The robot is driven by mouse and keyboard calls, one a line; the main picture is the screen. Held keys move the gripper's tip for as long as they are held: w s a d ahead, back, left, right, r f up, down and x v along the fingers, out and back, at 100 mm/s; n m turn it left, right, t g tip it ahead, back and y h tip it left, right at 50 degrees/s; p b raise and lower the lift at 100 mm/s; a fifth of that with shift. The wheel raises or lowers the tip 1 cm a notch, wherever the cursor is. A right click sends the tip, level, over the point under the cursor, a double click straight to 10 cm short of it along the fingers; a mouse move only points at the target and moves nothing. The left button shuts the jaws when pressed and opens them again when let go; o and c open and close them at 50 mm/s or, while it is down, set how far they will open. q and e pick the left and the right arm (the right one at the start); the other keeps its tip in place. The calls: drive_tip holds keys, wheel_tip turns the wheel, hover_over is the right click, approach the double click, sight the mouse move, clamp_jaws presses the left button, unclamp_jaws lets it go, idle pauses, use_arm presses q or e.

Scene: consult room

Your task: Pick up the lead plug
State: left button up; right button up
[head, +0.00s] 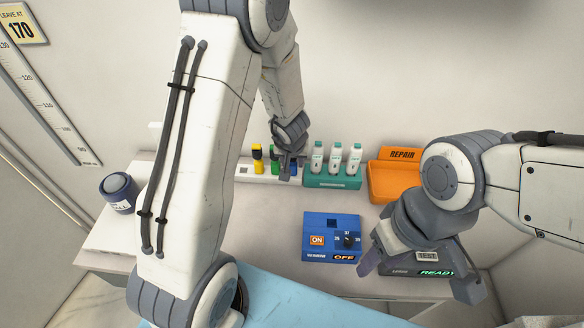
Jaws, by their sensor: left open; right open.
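I cannot tell for sure which is the lead plug. My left gripper (290,172) is open, pointing down at the blue piece; its fingers are small here and I cannot tell whether they touch it. My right gripper (418,282) is open and empty at the front right, over the READY device.
A blue warmer box (318,228) with a dark square socket and dial stands mid-counter. A teal rack (332,183) of white bottles and an orange REPAIR bin (381,181) stand behind. A READY device (438,272) is right, a dark blue jar (119,191) left. Counter between is clear.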

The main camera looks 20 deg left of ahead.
sight(292, 162)
use_arm(q)
drive_tip(key=b+x, duration=0.2)
drive_tip(key=x, duration=0.2)
drive_tip(key=shift+w+a, duration=0.1)
clamp_jaws()
drive_tip(key=shift+r, duration=0.1)
